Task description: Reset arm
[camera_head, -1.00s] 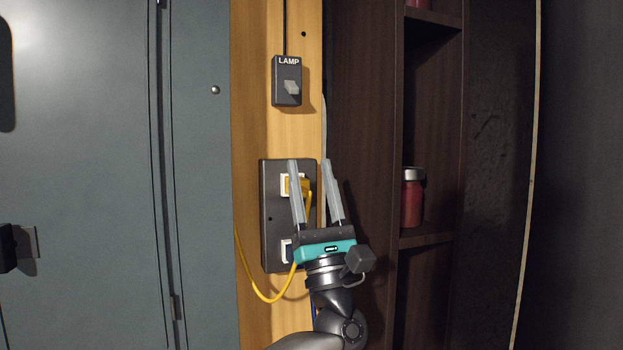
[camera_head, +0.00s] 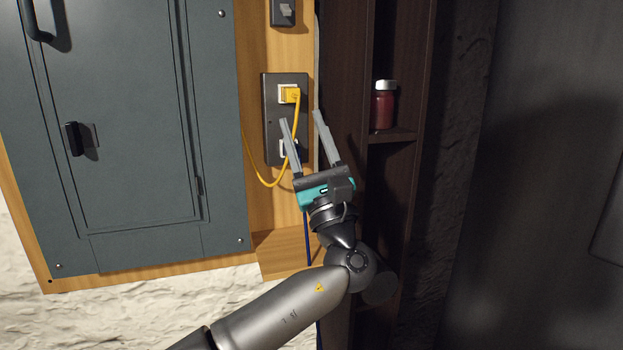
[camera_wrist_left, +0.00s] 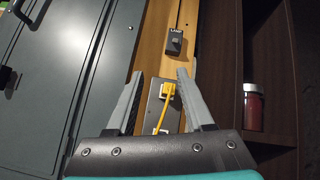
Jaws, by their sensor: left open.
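My left gripper (camera_head: 303,132) is open, with its two grey fingers apart and nothing between them. It points up in front of the wooden strip and the dark shelf unit, just below and right of the yellow plug (camera_head: 290,95). The plug sits in the upper socket of a dark outlet box (camera_head: 271,120), and its yellow cord hangs down in a loop. The left wrist view shows the open fingers (camera_wrist_left: 157,95) with the plug (camera_wrist_left: 167,90) and cord seen between them. The lower socket is partly hidden behind a finger. My right gripper is not seen.
A grey electrical panel (camera_head: 135,190) with a dark latch fills the left. A lamp switch (camera_head: 284,12) is above the outlet box; it also shows in the left wrist view (camera_wrist_left: 174,42). A red jar (camera_head: 383,108) stands on the dark shelf (camera_head: 392,136) to the right.

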